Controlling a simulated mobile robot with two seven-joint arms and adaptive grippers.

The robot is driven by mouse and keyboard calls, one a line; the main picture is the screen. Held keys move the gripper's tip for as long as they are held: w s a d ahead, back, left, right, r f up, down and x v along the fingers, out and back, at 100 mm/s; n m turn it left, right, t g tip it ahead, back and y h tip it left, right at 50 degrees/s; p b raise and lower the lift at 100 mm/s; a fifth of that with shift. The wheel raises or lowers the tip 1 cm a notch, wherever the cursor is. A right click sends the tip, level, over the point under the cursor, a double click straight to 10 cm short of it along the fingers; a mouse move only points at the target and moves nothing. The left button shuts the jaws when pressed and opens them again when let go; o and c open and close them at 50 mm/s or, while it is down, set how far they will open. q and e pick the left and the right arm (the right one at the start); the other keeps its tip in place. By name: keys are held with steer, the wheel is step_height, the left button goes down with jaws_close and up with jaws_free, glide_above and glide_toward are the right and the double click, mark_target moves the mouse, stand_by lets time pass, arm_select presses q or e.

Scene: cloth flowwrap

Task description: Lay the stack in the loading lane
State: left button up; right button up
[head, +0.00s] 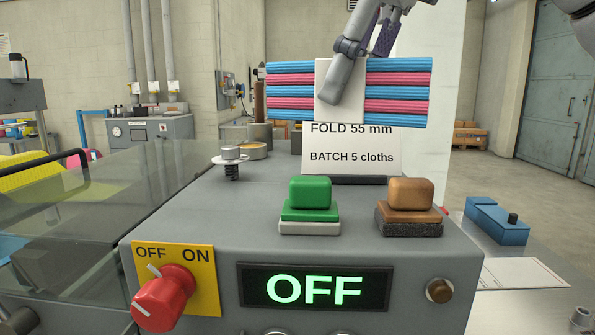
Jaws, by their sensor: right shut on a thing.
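My right gripper (340,92) reaches down from the top of the head view. It is shut on the stack (405,92), several folded cloths in alternating blue and pink layers. A white piece (326,78) covers the middle of the stack, with a grey finger in front of it. The stack hangs level in the air, above and partly in front of the sign, beyond the machine's buttons. The far finger is hidden behind the stack. My left gripper is not in view. I cannot make out which surface is the loading lane.
The grey machine (200,210) carries a green button (310,192), a brown button (411,194), a red knob (163,300) and a display (315,288) reading OFF. A sign (350,152) reads "FOLD 55 mm, BATCH 5 cloths". A clear cover (100,190) is left; a blue object (497,222) lies right.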

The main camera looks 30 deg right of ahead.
glide_toward(287, 193)
steer(key=shift+a+r+b, duration=0.3)
steer(key=shift+a+r, duration=0.05)
steer(key=shift+r, duration=0.05)
steer(key=shift+w+f, duration=0.25)
steer(key=shift+f, duration=0.05)
steer(key=shift+w+a+f, duration=0.2)
steer(key=shift+w+f, duration=0.3)
steer(key=shift+f, duration=0.25)
step_height(287, 193, down, 2)
steer(key=shift+w+f, duration=0.1)
steer(key=shift+w, duration=0.05)
steer(key=shift+f, duration=0.25)
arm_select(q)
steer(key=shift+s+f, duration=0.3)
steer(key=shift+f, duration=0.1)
arm_select(e)
steer(key=shift+f, duration=0.15)
steer(key=shift+a, duration=0.1)
steer(key=o, duration=1.1)
steer(key=shift+f, duration=0.1)
